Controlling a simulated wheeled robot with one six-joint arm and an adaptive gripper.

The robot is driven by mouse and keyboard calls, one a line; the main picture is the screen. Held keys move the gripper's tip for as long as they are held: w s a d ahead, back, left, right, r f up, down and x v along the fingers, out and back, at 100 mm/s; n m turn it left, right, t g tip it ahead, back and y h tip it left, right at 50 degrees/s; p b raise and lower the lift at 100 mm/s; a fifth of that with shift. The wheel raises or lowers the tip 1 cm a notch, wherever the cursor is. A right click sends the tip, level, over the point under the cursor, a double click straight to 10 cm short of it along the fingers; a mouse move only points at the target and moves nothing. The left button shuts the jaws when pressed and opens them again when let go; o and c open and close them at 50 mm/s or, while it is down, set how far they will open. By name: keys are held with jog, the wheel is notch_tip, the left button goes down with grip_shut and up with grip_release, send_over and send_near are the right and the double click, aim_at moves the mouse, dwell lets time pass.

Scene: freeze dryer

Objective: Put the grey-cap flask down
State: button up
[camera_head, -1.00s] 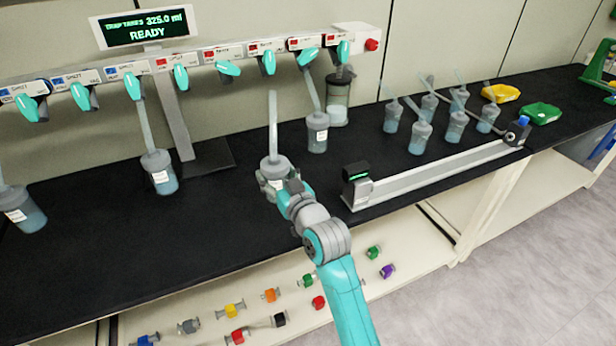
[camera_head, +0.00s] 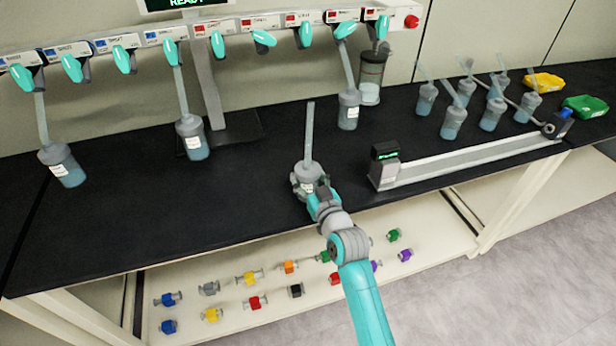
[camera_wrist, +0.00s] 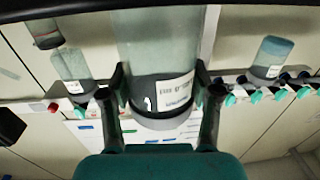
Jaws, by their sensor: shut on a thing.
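My gripper (camera_head: 310,188) is shut on the grey-cap flask (camera_head: 307,171), near the front edge of the black bench. The flask has a grey cap, a tall tube rising from it and a white label. It looks upright or nearly so. In the wrist view the flask (camera_wrist: 168,60) fills the middle, with the finger pads of my gripper (camera_wrist: 163,95) on both sides of its grey cap band and a printed label beside them. I cannot tell whether its base touches the bench (camera_head: 250,190).
A rail device (camera_head: 470,160) with a small display stands right of the flask. Several flasks (camera_head: 453,122) stand behind it. Other flasks (camera_head: 193,137) hang from the manifold (camera_head: 150,40). Several coloured valves (camera_head: 250,279) lie on the lower shelf. Bench left of my gripper is clear.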

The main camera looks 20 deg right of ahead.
jog(key=o, duration=1.3)
jog(key=shift+f, duration=0.1)
jog(key=shift+r, duration=0.2)
jog(key=s, duration=0.8)
jog(key=s+d, duration=0.1)
jog(key=s, duration=0.3)
jog(key=shift+f, duration=0.1)
